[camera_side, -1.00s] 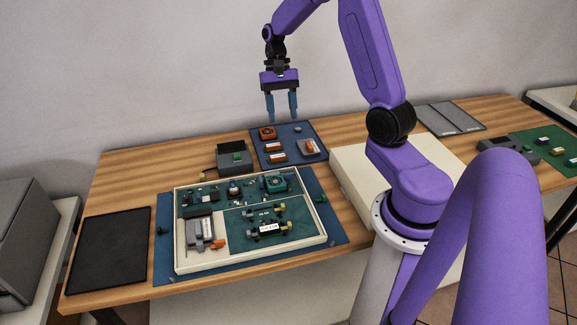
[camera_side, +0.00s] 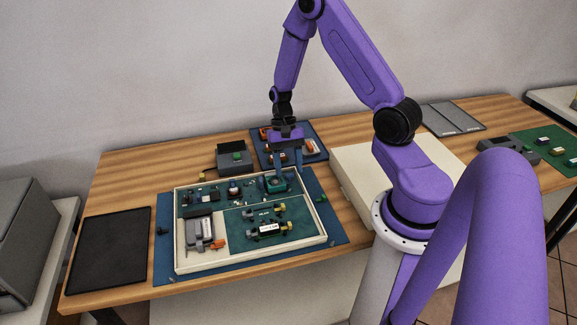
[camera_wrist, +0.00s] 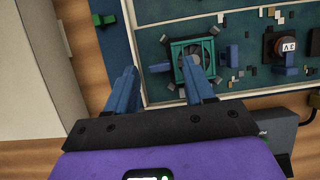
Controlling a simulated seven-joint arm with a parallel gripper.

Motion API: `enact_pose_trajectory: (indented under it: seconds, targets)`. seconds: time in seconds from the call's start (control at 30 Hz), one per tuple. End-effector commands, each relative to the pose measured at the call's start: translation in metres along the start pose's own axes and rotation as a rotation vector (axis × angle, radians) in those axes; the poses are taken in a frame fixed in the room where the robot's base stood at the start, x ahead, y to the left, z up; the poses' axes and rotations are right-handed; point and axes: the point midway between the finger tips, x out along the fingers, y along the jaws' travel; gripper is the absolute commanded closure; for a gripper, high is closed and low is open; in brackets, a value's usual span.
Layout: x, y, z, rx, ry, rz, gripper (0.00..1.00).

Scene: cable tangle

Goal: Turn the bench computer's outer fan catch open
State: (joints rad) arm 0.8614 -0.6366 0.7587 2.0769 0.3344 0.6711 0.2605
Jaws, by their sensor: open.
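The bench computer is a pale open tray (camera_side: 250,265) holding green boards. Its fan (camera_side: 276,184), in a square teal frame, is at the tray's back right; it also shows in the wrist view (camera_wrist: 193,62). A small blue catch-like piece (camera_wrist: 159,68) sits beside the fan on the side near the tray wall. Another blue piece (camera_wrist: 234,57) is on the fan's opposite side. My gripper (camera_side: 287,168) is open and empty, pointing down above the fan. In the wrist view, my gripper (camera_wrist: 159,70) has the wall-side blue piece between its fingertips in the picture; contact cannot be told.
A dark blue mat (camera_side: 318,158) with orange and grey parts lies behind the tray. A grey box (camera_side: 234,158) stands at its left. A large white box (camera_side: 350,165) is to the right. A black pad (camera_side: 108,250) lies at left.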

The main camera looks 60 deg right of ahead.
Motion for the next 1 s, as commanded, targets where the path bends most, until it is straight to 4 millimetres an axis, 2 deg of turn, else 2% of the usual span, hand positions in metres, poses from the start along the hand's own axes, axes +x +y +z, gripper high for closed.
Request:
enact_pose_trajectory:
  seconds: [0.3,0.33,0.4,0.5,0.77,1.0]
  targets:
    - [0.0032,0.0001,0.0000,-0.001,0.001,0.000,0.47]
    - [0.0032,0.0001,0.0000,-0.001,0.001,0.000,0.50]
    - [0.0031,0.0001,0.0000,-0.001,0.001,0.000,0.73]
    - [0.0030,0.0001,0.0001,-0.001,0.001,0.000,1.00]
    - [0.0028,-0.0002,0.0000,-0.014,0.000,0.006,1.00]
    - [0.0027,-0.0015,0.0001,-0.106,0.000,0.044,1.00]
